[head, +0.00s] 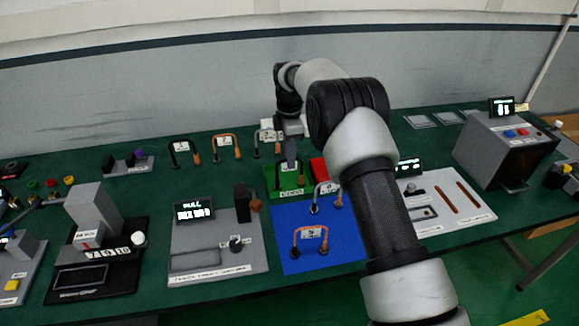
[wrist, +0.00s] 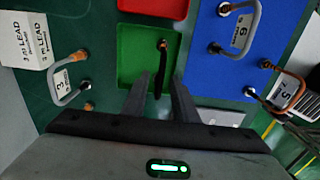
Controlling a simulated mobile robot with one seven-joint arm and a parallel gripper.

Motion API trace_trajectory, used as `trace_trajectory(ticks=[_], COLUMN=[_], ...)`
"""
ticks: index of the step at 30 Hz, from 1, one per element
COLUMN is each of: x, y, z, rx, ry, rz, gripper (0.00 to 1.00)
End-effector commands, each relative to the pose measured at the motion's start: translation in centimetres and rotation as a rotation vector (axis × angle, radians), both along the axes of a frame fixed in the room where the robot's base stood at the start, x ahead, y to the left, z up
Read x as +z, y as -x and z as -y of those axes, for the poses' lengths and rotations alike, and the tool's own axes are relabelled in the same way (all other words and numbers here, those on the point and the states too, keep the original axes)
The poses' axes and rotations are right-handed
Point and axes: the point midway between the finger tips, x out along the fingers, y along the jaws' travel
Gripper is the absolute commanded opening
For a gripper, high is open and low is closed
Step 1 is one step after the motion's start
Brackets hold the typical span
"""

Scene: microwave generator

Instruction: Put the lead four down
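A dark lead (wrist: 161,70) with a brown tip shows edge-on in the wrist view, over the green tray (wrist: 133,70). I cannot read a number on it, nor tell whether it touches the tray floor. My gripper (wrist: 161,80) points down over the tray, with its two fingers apart on either side of the lead and green showing in the gaps. In the head view my gripper (head: 291,163) is low at the green tray (head: 272,180), and the lead there is mostly hidden by it.
A red tray (wrist: 150,5) adjoins the green one. A blue mat (head: 345,245) to the front right holds two leads, marked 6 (wrist: 240,28) and 5 (wrist: 284,90). A lead marked 3 (wrist: 62,78) stands left, near a white lead box (wrist: 22,40). A grey meter board (head: 215,250) is front left.

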Motion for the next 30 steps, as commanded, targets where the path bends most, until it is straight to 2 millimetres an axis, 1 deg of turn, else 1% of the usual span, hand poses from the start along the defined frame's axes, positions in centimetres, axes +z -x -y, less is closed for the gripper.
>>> trace_trajectory(ticks=[1,3,7,9,12,17,20,23,25,26,27,29,30], x=[1.2,2.7,4.8,5.6,6.3,6.7,8.0,11.5,14.9,16.5,18.4,21.1,22.7], y=[-0.1,-0.1,0.0,0.0,0.0,0.0,0.3,1.1,2.5,3.4,4.7,6.9,8.5], z=[0.0,0.0,0.0,0.0,0.0,0.0,0.5,1.9,3.4,4.2,5.3,6.9,8.0], rx=[0.000,0.000,0.000,0.000,0.000,-0.001,-0.034,-0.135,-0.247,-0.303,-0.382,-0.500,-0.579], ry=[-0.001,-0.001,0.001,0.001,0.000,0.000,-0.002,-0.010,-0.021,-0.027,-0.037,-0.055,-0.068], rz=[0.004,0.003,0.001,0.001,-0.001,0.000,0.012,0.043,0.073,0.087,0.106,0.135,0.152], gripper=[0.26,0.26,0.26,0.26,0.26,0.26,0.26,0.26,0.26,0.26,0.26,0.26,0.26])
